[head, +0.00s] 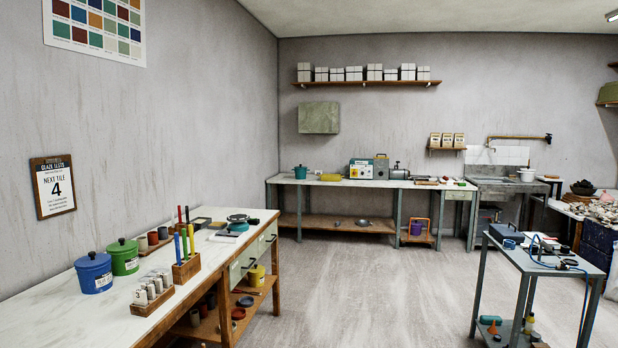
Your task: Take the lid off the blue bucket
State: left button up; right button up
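The blue bucket (94,276) stands upright on the white-topped workbench at the left, near the wall. Its blue lid (92,257) sits on top of it, with a small knob in the middle. A pale label shows on the bucket's front. A green lidded bucket (124,260) stands just behind it to the right. Neither of my grippers is in the head view.
The bench top (60,315) is bare in front of the blue bucket. A wooden block of small jars (152,294) and a rack of coloured tubes (186,267) stand to its right. Open floor (345,290) lies between this bench and a metal cart (540,262).

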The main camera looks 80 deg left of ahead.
aim_at(91, 260)
jog(key=u, duration=4.15)
jog(key=i+l+z, duration=0.1)
jog(key=l, duration=0.3)
jog(key=i+l+z, duration=0.1)
jog(key=i+l, duration=0.25)
